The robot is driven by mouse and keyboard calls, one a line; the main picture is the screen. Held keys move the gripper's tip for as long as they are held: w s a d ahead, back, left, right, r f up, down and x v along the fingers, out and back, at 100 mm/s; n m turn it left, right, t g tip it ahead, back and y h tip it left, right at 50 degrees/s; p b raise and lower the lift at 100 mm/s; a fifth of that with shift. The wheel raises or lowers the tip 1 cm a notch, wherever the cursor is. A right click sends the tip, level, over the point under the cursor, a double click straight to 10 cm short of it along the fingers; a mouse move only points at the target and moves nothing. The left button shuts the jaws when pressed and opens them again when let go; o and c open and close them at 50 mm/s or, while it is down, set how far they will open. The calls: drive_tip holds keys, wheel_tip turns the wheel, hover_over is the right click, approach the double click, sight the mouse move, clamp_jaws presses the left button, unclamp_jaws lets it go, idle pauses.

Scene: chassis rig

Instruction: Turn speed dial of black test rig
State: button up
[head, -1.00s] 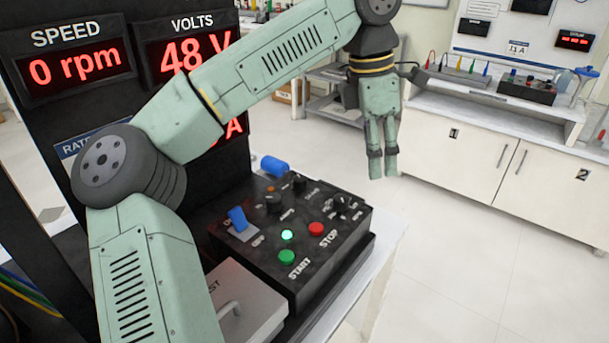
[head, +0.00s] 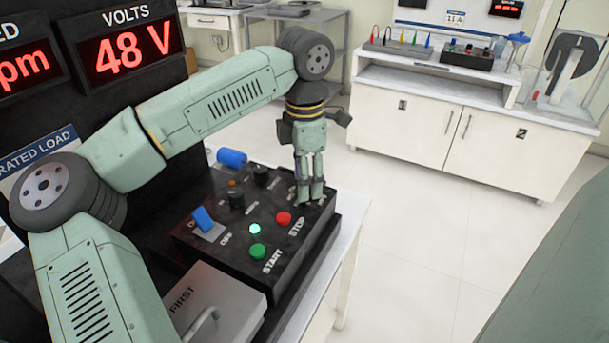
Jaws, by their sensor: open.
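The black test rig (head: 200,240) has a control panel on the white bench. My gripper (head: 311,198) points down over the panel's far right corner, with its fingers open. It covers the dial that stands there, so I cannot tell whether the fingers touch it or stand around it. Two other black knobs show to the left, one near (head: 237,199) and one farther back (head: 261,176). The small labels are too blurred to tell which is the speed dial. A green START button (head: 258,251), a red STOP button (head: 283,218) and a lit green lamp (head: 255,229) are in front.
A blue switch (head: 203,219) and a blue cylinder (head: 232,158) sit left of the knobs. A grey FIRST box (head: 218,295) with a handle is in front. The display (head: 125,48) reads 48 V. A cabinet (head: 440,130) stands behind, with clear floor between.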

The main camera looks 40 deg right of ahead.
drive_tip(key=shift+f, duration=0.2)
clamp_jaws()
idle(0.6)
drive_tip(key=shift+m, duration=0.4)
drive_tip(key=m, duration=0.3)
drive_tip(key=shift+m, duration=2.5)
